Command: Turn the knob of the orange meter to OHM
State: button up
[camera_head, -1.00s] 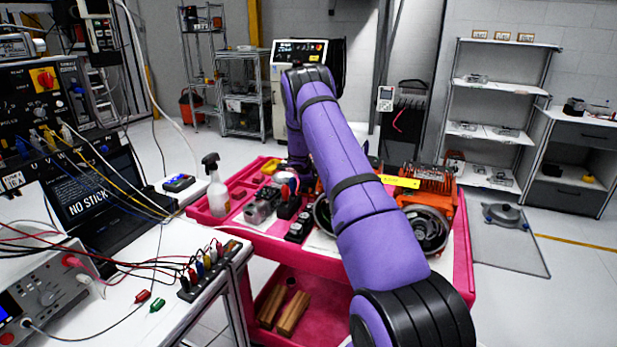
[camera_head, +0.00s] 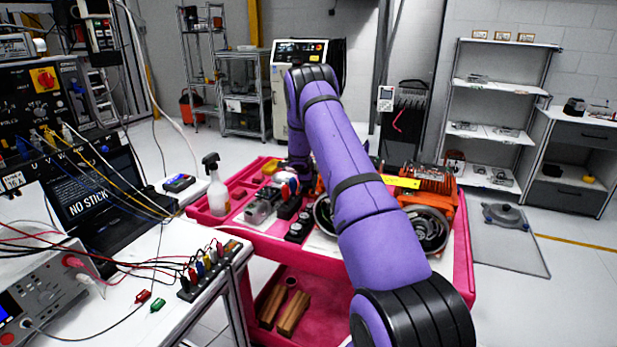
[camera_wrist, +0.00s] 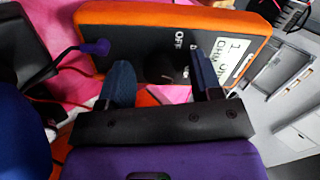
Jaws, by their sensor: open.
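The orange meter (camera_wrist: 262,22) lies across the top of the wrist view, with a black face, the word OFF, and a pale label or display whose lettering includes what looks like OHM. Its dark knob (camera_wrist: 166,68) is hard to make out against the black face. My gripper (camera_wrist: 162,78) is open, one finger on each side of the knob area. I cannot tell whether the fingers touch the knob, or where the knob points. In the head view my arm reaches over the pink cart (camera_head: 462,250), and the meter cannot be made out.
A spray bottle (camera_head: 217,190) stands at the cart's left side. An orange machine part (camera_head: 436,185) sits at its right. A bench with instruments and loose leads (camera_head: 200,250) stands on the left.

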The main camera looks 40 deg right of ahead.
jog(key=v, duration=1)
jog(key=shift+a+r, duration=0.2)
jog(key=shift+r, duration=0.1)
